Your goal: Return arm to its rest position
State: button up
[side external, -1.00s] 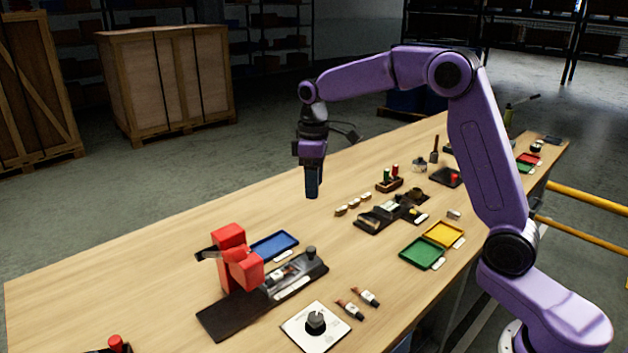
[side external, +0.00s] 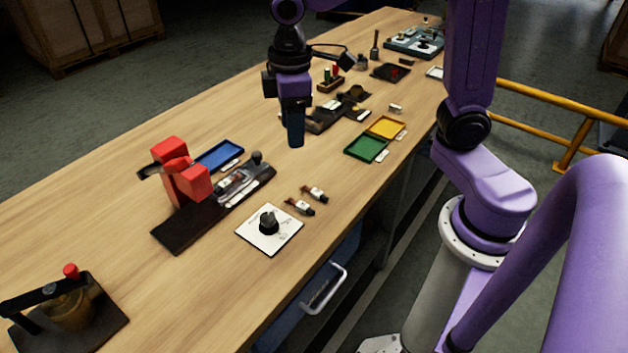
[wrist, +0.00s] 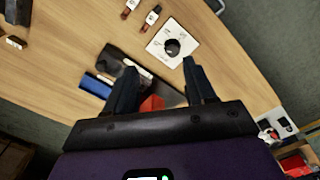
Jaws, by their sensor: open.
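My gripper (side external: 295,143) hangs fingers down above the middle of the wooden bench (side external: 90,210) in the side view, clear of the bench top. In the wrist view my gripper (wrist: 158,75) shows two dark fingers spread apart with nothing held between them. Beyond them lie the dark base with the red block (wrist: 152,104) and the white plate with a black knob (wrist: 172,46). My arm is raised and bent, and its upper part is cut off by the top of the side view.
The red clamp-like block (side external: 182,175) stands left of my gripper, near a blue tray (side external: 220,155). Green (side external: 366,148) and yellow (side external: 386,127) trays lie to the right. A dark assembly (side external: 325,118) sits behind. A yellow rail (side external: 545,115) stands beyond the bench.

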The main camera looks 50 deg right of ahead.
jog(key=s+d+f+n, duration=0.1)
jog(key=s+d+f, duration=0.1)
jog(key=s, duration=0.7)
jog(key=s+d+f+n, duration=0.1)
jog(key=s+d, duration=0.1)
jog(key=s, duration=0.8)
jog(key=shift+d+f+n, duration=0.3)
jog(key=shift+d+f, duration=0.1)
